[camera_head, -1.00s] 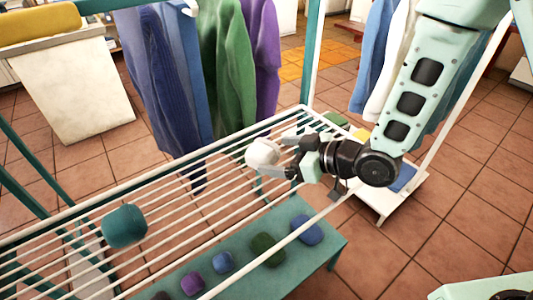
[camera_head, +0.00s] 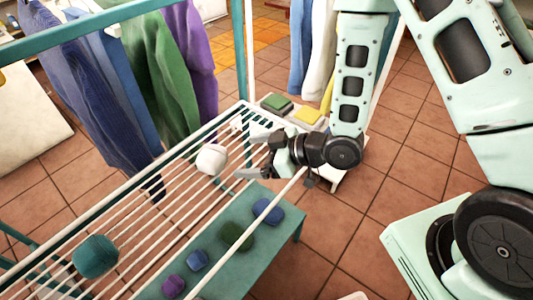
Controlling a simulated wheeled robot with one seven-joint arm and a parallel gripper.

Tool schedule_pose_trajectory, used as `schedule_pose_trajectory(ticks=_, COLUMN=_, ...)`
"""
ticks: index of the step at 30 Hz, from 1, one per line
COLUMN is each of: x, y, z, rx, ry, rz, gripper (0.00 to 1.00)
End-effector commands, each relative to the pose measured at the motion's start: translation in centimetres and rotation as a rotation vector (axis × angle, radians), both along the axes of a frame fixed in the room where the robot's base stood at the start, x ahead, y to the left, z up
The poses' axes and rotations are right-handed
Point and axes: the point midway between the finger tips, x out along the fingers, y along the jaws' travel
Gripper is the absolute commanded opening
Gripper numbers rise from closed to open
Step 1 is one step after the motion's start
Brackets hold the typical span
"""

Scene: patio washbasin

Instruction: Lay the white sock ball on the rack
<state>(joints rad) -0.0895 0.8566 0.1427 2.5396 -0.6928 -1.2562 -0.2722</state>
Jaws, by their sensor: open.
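The white sock ball (camera_head: 211,159) rests on the bars of the white rack (camera_head: 150,205), toward its far right end. My gripper (camera_head: 243,154) is just right of the ball, above the rack, with its fingers spread apart and pointing left. The fingers are empty, and a small gap shows between them and the ball. The underside of the ball, where it meets the bars, is partly hidden.
A teal ball (camera_head: 96,256) sits on the rack's near left part. Several coloured balls, including a green one (camera_head: 236,236), lie on a teal bench (camera_head: 262,232) below. Clothes (camera_head: 160,75) hang behind the rack. Folded cloths (camera_head: 277,103) lie on a low white stand beyond my gripper.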

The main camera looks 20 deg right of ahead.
Motion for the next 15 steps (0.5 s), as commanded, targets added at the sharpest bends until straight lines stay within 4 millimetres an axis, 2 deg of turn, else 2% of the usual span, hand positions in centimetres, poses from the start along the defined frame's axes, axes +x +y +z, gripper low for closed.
schedule_pose_trajectory(ticks=4, x=0.2, y=0.5, z=0.9, rx=-0.138, ry=0.051, rz=-0.004, gripper=0.89)
schedule_pose_trajectory(ticks=8, x=-0.4, y=0.4, z=2.4, rx=-0.311, ry=0.147, rz=-0.042, gripper=0.89)
schedule_pose_trajectory(ticks=11, x=-1.9, y=-0.1, z=4.0, rx=-0.428, ry=0.240, rz=-0.089, gripper=0.89)
schedule_pose_trajectory(ticks=15, x=-5.4, y=-1.0, z=6.8, rx=-0.564, ry=0.387, rz=-0.160, gripper=0.89)
